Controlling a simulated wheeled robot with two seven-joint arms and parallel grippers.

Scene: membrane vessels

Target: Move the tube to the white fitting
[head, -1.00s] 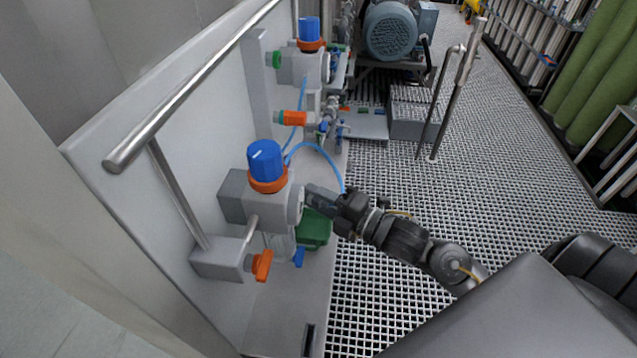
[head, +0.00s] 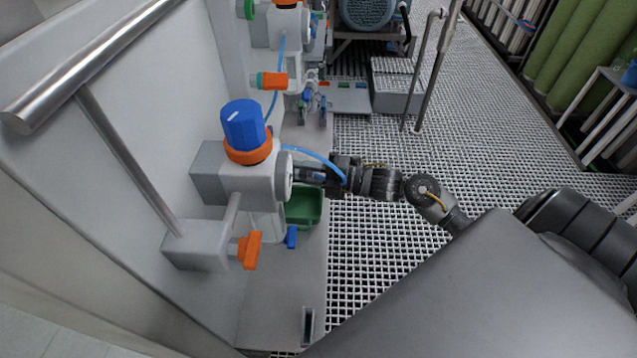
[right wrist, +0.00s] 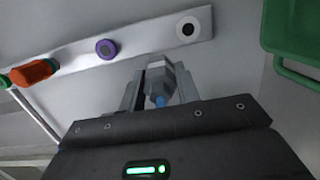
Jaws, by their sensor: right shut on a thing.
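The blue tube (head: 315,155) arcs in the head view from behind the blue-capped unit to my right gripper (head: 303,173). The gripper is beside the round face on the unit's right side; whether they touch is unclear. In the right wrist view, my right gripper (right wrist: 158,88) is shut on the tube's grey end piece (right wrist: 158,78), with blue showing at its near end. The white fitting (right wrist: 188,30), a white ring with a dark centre, is on a pale strip beyond the fingertips, up and right, apart from the end piece. My left gripper is out of view.
A purple fitting (right wrist: 105,48) and an orange fitting (right wrist: 35,73) lie left of the white one. A green bin (head: 304,205) is below the gripper. The blue-capped unit (head: 243,125) and a steel rail (head: 95,60) stand left. Open grating lies right.

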